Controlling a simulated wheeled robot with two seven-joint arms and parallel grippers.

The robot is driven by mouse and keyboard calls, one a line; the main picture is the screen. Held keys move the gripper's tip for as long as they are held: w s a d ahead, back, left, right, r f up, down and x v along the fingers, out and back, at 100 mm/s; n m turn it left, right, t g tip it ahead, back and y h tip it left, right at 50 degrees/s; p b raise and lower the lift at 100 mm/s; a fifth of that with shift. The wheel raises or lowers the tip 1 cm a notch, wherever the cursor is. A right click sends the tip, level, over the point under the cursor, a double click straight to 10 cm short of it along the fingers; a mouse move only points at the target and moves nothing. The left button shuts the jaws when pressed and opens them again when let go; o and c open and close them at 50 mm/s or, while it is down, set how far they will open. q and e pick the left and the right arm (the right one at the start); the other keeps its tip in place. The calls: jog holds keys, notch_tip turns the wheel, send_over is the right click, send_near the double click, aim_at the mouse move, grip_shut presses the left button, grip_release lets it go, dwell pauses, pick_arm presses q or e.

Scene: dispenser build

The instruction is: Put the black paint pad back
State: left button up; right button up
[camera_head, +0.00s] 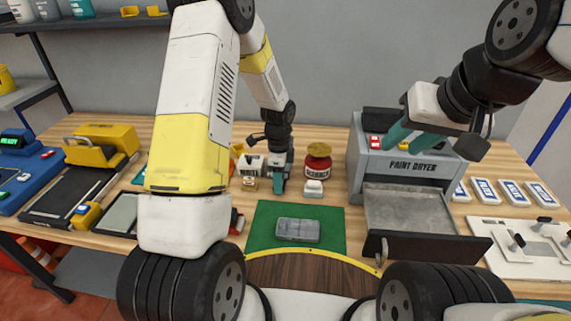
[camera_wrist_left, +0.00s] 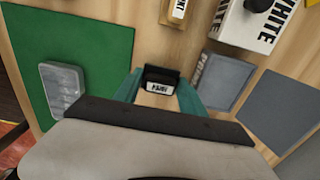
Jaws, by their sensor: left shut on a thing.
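My left gripper (camera_head: 279,186) points down at the table, left of the red jar and behind the green mat. In the left wrist view its teal fingers (camera_wrist_left: 160,92) are closed on the black paint pad (camera_wrist_left: 162,73), a small black piece with a white label. The pad is mostly hidden by the fingers in the head view. How far it is from the tabletop cannot be told. My right gripper (camera_head: 402,125) hangs over the front of the paint dryer, its teal fingers apart, with nothing seen between them.
A grey block (camera_head: 298,230) lies on the green mat (camera_head: 265,215). Close to the left gripper stand the red jar (camera_head: 318,162) and a white paint box (camera_wrist_left: 245,25). Grey pads (camera_wrist_left: 222,80) lie right in the wrist view. The paint dryer (camera_head: 412,168) stands at right.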

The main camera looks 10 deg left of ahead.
pick_arm(q)
jog(key=shift+f, duration=0.55)
jog(key=o, duration=1.9)
jog(key=shift+w+r, duration=0.1)
jog(key=shift+c, duration=0.2)
jog(key=shift+o, duration=0.3)
jog(key=shift+w+r, duration=0.15)
jog(key=shift+r, duration=1.65)
jog(key=shift+c, duration=0.2)
jog(key=shift+o, duration=0.2)
jog(key=shift+s+r, duration=0.15)
jog(key=shift+r, duration=0.95)
jog(key=shift+s+r, duration=0.1)
jog(key=shift+r, duration=0.95)
